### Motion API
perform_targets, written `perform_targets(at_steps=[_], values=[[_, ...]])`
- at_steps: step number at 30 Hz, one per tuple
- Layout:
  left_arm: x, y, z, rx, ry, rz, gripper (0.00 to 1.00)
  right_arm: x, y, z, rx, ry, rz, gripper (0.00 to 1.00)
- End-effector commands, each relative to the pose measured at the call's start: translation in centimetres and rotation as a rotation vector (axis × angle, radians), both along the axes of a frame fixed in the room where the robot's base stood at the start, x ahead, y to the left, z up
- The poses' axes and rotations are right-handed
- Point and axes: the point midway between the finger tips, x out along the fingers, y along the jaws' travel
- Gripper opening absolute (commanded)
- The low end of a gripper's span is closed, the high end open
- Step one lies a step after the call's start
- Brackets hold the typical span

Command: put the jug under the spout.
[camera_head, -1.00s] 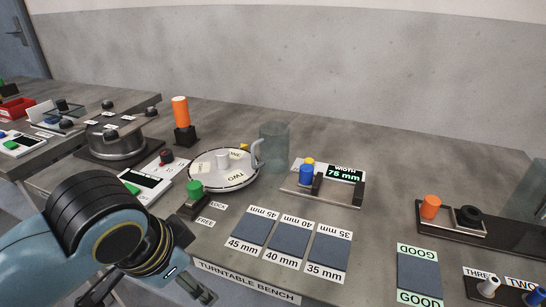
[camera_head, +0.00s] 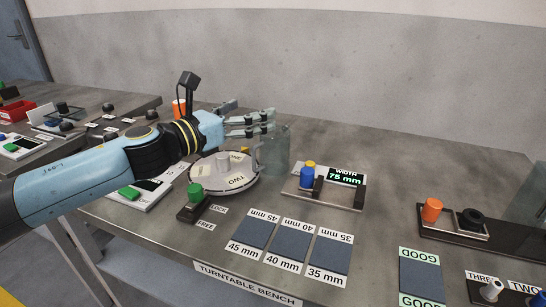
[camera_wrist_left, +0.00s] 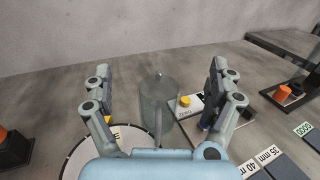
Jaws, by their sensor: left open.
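In the left wrist view the jug (camera_wrist_left: 158,98) appears between the two spread fingers of my left gripper (camera_wrist_left: 160,75). I cannot tell whether a finger touches the glass. I cannot make out a spout in these frames. My right gripper is not in view.
The round turntable (camera_head: 236,184) lies just below my left gripper. A width gauge (camera_head: 345,197) with blue and yellow knobs stands right of the jug. An orange cylinder (camera_head: 178,107) stands behind my arm. The bench behind the gauge is clear.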

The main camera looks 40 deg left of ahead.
Motion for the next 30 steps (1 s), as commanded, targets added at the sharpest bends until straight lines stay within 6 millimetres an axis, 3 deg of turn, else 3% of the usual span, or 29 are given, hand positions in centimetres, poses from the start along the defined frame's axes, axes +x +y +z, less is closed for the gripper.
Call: perform_targets(at_steps=[9,19,22,30], values=[[0.0,0.0,-4.7,0.003,0.004,-0.002,0.9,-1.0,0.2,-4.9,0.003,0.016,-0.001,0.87],[0.0,-0.1,-8.6,0.001,0.004,-0.002,0.9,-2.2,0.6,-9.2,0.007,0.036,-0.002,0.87],[1.0,0.0,-7.2,-0.005,-0.004,0.005,0.9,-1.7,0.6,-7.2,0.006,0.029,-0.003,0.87],[3.1,-0.5,-7.3,-0.005,-0.002,0.002,0.9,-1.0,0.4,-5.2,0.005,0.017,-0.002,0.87]])
